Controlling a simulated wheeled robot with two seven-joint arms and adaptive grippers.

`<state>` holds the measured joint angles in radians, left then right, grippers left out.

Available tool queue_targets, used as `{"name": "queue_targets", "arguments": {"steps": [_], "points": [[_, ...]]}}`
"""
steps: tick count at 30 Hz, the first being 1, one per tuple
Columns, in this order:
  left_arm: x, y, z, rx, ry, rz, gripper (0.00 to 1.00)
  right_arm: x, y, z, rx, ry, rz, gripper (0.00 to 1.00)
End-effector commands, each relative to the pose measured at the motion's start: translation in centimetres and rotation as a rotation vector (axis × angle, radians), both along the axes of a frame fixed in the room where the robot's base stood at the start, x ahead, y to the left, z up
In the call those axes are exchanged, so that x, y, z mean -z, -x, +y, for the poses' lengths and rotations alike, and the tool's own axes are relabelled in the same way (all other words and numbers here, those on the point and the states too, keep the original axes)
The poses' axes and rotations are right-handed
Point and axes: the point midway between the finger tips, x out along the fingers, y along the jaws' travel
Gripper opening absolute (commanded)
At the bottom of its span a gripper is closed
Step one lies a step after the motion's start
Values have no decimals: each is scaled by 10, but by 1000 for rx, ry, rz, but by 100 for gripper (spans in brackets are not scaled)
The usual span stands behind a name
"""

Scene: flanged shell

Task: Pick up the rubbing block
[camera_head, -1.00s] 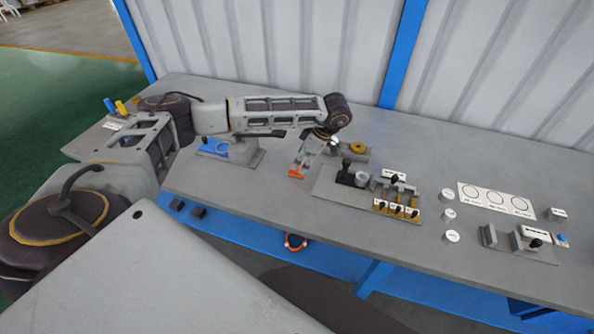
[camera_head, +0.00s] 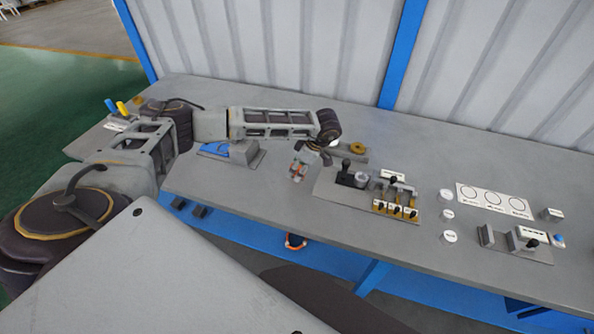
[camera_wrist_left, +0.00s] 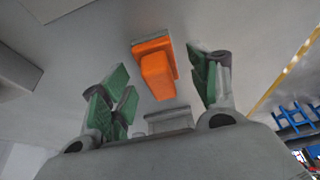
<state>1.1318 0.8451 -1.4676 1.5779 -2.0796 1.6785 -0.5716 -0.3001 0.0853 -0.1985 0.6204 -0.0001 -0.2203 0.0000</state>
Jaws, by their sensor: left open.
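The rubbing block is an orange block (camera_wrist_left: 157,72) with a wider flat part at its far end, resting on the grey bench top (camera_head: 240,194). In the left wrist view it lies between the two green-padded fingers of my left gripper (camera_wrist_left: 158,88), with a gap on each side. The gripper is open and holds nothing. In the head view my left gripper (camera_head: 299,172) is directly over the block, and only a little orange shows. My right gripper is not in view.
A grey fixture plate (camera_head: 338,194) with a black knob and several small clamps lies just to the right. A blue part on a grey stand (camera_head: 232,151) is to the left. White round pieces (camera_head: 449,236) and a labelled card (camera_head: 493,200) lie farther right. The bench's front edge is close.

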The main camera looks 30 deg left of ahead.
Motion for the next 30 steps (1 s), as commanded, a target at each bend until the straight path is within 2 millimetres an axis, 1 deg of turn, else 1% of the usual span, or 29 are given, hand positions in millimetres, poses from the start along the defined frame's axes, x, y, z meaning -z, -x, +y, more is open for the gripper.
{"name": "queue_targets", "arguments": {"steps": [3,6,12,18,20,30], "points": [[8,1,3,0,1,1,61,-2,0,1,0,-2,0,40],[10,1,4,0,1,0,61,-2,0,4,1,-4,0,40],[10,1,4,0,0,0,61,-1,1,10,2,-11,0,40],[10,1,4,0,0,0,61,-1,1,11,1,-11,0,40],[10,1,4,0,0,0,54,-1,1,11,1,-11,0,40],[9,1,4,0,0,0,11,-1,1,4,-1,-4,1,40]]}}
